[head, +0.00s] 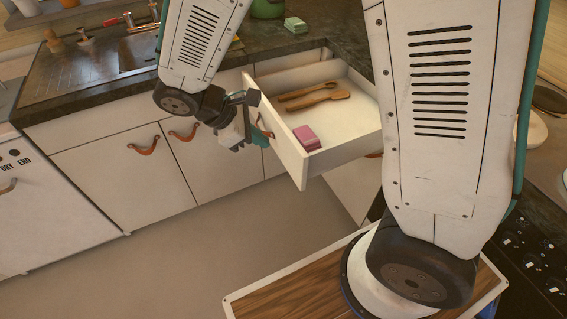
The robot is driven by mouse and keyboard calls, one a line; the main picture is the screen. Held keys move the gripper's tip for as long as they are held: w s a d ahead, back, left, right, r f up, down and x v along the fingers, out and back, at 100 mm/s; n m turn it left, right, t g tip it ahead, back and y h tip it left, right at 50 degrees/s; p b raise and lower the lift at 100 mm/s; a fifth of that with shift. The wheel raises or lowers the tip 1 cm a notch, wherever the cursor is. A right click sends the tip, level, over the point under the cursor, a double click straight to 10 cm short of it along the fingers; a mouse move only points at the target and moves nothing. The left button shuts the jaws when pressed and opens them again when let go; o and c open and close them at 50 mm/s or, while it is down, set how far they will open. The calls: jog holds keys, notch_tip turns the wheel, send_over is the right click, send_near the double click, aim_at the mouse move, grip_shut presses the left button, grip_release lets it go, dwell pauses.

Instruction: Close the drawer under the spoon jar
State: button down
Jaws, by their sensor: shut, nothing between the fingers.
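An open drawer (303,166) juts out from the cabinets under the dark counter. Inside lie two wooden utensils (318,99) and a pink block-like item (307,137). A brown leather pull (264,126) shows on the drawer's front, partly hidden by my gripper. My gripper (240,143) is shut and empty, in front of the drawer's front panel at its left side. I cannot tell whether it touches the panel. I see no spoon jar; my arm hides part of the counter.
Closed cabinet doors with leather pulls (143,147) stand left of the drawer. A sink (138,48), a green pot (268,8) and a green-and-pink block (296,25) are on the counter. A black hob (530,255) is at right. Floor (180,265) in front is clear.

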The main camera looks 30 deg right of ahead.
jog(key=w+a+f+n+h, duration=0.1)
jog(key=a+f+n, duration=0.25)
jog(key=f, duration=0.25)
jog(key=t, duration=0.1)
send_near(293, 167)
notch_tip(293, 167, down, 4)
jog(key=shift+s+d, duration=0.15)
jog(key=shift+d, duration=1.75)
